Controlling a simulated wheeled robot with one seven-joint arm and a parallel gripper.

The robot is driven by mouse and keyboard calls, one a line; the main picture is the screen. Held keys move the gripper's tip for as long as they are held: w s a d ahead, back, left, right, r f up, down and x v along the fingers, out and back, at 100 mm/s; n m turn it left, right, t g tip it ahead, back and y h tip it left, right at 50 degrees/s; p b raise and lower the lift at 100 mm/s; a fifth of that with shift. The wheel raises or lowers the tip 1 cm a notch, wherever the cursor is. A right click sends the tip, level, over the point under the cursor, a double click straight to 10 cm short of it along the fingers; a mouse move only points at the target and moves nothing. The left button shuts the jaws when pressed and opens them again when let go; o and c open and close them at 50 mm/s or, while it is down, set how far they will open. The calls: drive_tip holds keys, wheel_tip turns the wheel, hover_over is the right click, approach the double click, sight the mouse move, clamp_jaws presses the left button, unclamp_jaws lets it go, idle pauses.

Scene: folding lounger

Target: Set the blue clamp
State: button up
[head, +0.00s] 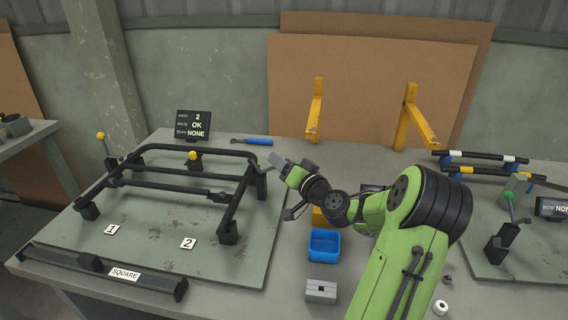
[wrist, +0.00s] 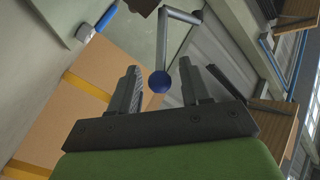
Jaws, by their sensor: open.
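The blue clamp's round blue knob (wrist: 160,82) shows in the wrist view at the end of a bent grey lever (wrist: 164,45). It lies between the spread fingers of my gripper (wrist: 159,67), which is open; contact cannot be made out. In the head view my gripper (head: 277,164) is at the right rear corner of the black lounger frame (head: 205,149). The blue knob is not distinguishable there, hidden at the gripper.
Yellow-knobbed clamps (head: 101,136) stand at the frame's left and back. A display (head: 193,125) reads 2, OK, NONE. A black SQUARE bar (head: 100,268) lies in front. A blue bin (head: 324,245) and grey block (head: 321,290) are beside my arm. Yellow brackets (head: 315,110) stand behind.

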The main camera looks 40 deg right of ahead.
clamp_jaws()
idle(0.4)
